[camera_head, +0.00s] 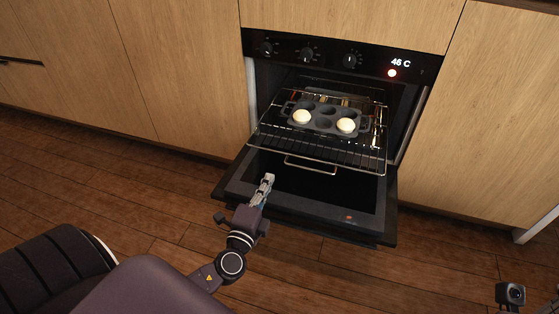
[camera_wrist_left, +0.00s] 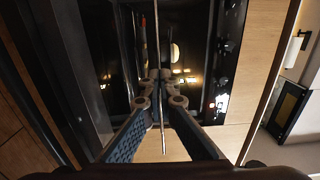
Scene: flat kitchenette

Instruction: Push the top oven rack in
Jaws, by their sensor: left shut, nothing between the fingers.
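The top oven rack (camera_head: 270,139) is a wire grid pulled partway out of the oven (camera_head: 330,58), over the open door. A dark muffin tray (camera_head: 323,127) sits on it with two pale round items in its cups. My left gripper (camera_head: 267,179) is shut and empty, in front of the rack's front edge and left of its middle, over the door. In the left wrist view the shut fingertips (camera_wrist_left: 160,75) lie close to a thin metal bar; I cannot tell whether they touch it. Part of my right wrist shows at the lower right; its fingers are not clear.
The oven door (camera_head: 363,216) is folded down and juts out low over the wooden floor. A wire loop (camera_head: 310,165) shows below the rack's front edge. Wooden cabinets (camera_head: 185,75) flank the oven. The oven display reads 46 C.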

